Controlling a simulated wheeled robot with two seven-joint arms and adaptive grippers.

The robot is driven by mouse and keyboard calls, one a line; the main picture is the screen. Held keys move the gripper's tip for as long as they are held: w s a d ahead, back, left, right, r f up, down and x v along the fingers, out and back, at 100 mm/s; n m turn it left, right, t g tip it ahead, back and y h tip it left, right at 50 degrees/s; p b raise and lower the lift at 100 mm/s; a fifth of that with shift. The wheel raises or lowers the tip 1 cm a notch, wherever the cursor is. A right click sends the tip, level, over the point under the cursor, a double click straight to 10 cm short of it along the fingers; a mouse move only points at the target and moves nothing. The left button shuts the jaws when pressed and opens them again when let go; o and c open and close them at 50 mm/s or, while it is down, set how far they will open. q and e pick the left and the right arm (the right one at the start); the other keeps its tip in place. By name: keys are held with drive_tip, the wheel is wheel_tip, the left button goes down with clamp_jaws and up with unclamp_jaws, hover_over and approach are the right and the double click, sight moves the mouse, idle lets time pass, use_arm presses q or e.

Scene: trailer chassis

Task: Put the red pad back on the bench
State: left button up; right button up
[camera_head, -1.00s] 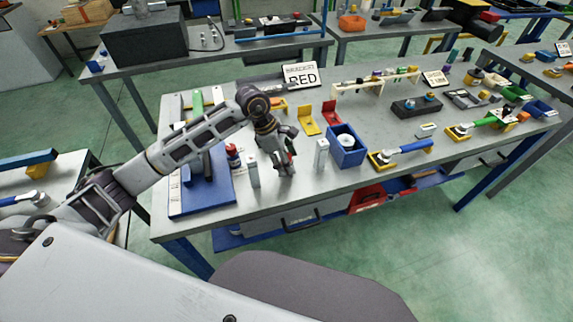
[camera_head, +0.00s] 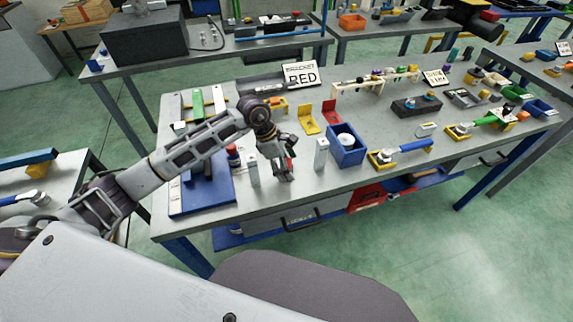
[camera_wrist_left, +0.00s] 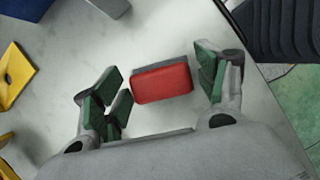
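The red pad (camera_wrist_left: 162,83) shows in the left wrist view as a small red block with a grey edge. It lies over the pale top of the bench (camera_head: 240,200), between the green-tipped fingers of my left gripper (camera_wrist_left: 161,84), with a gap on both sides. In the head view my left gripper (camera_head: 285,175) points down near the bench's front edge, between two upright pale blocks. Its fingers mostly hide the pad there. Whether the pad touches the bench is hard to tell. My right gripper is not in view.
A pale upright block (camera_head: 253,170) stands left of the gripper and another (camera_head: 321,154) stands right of it. The blue box (camera_head: 347,148) is further right. A blue board (camera_head: 215,195) lies to the left. Yellow (camera_head: 308,121) and red (camera_head: 331,112) brackets stand behind.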

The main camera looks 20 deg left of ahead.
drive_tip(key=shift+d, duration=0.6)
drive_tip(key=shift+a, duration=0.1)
use_arm(q)
drive_tip(key=shift+r, duration=0.15)
drive_tip(key=shift+a+r, duration=0.3)
drive_tip(key=shift+r, duration=0.25)
drive_tip(key=b+v, duration=0.1)
drive_tip(key=v, duration=0.9)
drive_tip(key=shift+r, duration=0.4)
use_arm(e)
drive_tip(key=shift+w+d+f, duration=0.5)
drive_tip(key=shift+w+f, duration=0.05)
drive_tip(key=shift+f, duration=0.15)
use_arm(q)
drive_tip(key=shift+s+a, duration=0.1)
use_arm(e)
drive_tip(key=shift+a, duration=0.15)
